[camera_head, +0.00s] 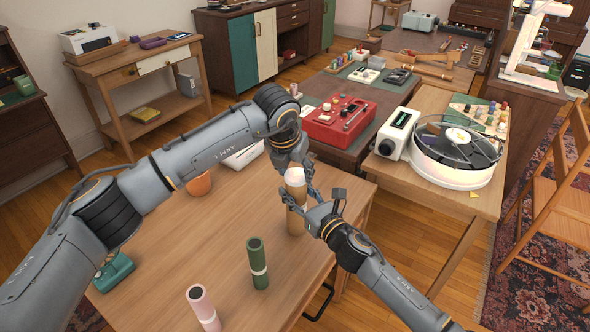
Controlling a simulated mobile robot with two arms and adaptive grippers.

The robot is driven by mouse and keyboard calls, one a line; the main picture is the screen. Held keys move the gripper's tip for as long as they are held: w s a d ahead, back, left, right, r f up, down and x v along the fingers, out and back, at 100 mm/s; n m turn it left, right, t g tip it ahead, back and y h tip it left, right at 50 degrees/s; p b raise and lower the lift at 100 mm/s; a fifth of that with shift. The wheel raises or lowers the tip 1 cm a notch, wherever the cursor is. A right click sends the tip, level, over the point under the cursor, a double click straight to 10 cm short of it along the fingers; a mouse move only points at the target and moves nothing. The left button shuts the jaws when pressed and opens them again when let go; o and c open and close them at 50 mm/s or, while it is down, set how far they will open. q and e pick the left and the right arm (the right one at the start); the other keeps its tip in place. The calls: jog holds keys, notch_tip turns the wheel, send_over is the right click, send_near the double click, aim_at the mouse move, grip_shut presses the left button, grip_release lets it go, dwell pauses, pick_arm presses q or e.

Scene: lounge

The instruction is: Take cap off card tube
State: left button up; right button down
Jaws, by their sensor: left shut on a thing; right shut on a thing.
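A tan card tube (295,222) stands upright on the wooden table, with a pale cream cap (295,177) at its top. My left gripper (296,172) comes down from behind and above and is shut on the cap. My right gripper (297,201) reaches in from the lower right and is shut on the tube's body below the cap. The fingers hide parts of the tube, and I cannot tell whether there is a gap between cap and body.
A green tube (256,258) and a pink tube (201,305) stand upright nearer on the wooden table (165,255). An orange pot (199,184) and a teal object (113,271) are at its left. A red case (338,122) and a turntable (452,160) stand on neighbouring tables.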

aim_at(295, 176)
pick_arm(q)
jog(key=shift+r, duration=0.15)
dwell(0.4)
jog(key=shift+r, duration=0.95)
jog(key=shift+r, duration=0.1)
jog(key=shift+r, duration=1.9)
pick_arm(e)
jog(key=c, duration=0.6)
grip_release()
jog(key=shift+s+d, duration=0.1)
